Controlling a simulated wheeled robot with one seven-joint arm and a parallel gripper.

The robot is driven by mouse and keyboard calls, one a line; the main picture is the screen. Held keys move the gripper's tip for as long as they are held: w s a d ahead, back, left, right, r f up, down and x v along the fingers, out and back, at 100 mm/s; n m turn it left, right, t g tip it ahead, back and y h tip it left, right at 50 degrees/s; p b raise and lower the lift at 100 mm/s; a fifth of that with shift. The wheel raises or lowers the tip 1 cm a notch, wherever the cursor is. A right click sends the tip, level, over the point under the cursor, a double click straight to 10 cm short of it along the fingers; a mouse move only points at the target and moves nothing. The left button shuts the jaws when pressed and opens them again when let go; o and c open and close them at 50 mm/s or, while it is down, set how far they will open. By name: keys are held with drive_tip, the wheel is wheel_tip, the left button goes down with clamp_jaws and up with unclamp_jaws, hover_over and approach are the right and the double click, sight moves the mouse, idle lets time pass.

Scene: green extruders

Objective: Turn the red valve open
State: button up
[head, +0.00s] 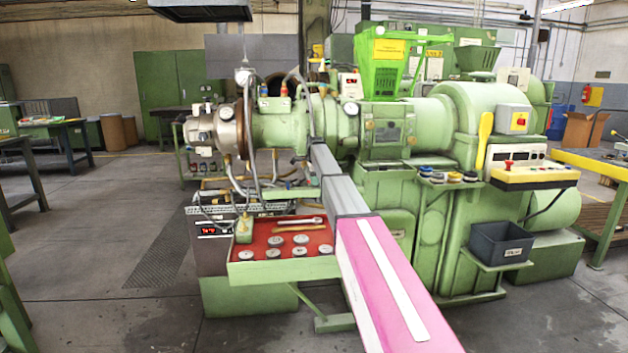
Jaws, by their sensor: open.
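A small red valve knob (284,89) stands on top of the green extruder barrel (278,128), toward its left end. A blue knob (263,89) stands just left of it. My pink and grey arm reaches from the bottom right up to the barrel. My gripper (291,76) shows as thin grey shapes close by the red knob, open. It is small against the machine, and I cannot tell whether it touches the knob.
A red tray (259,254) with several round metal parts and a wrench sits in front of the barrel. A control panel (532,175) with a red button and a dark bin (500,244) are on the right. Hoses run around the barrel. Floor is clear at left.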

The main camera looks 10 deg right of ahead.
clamp_jaws()
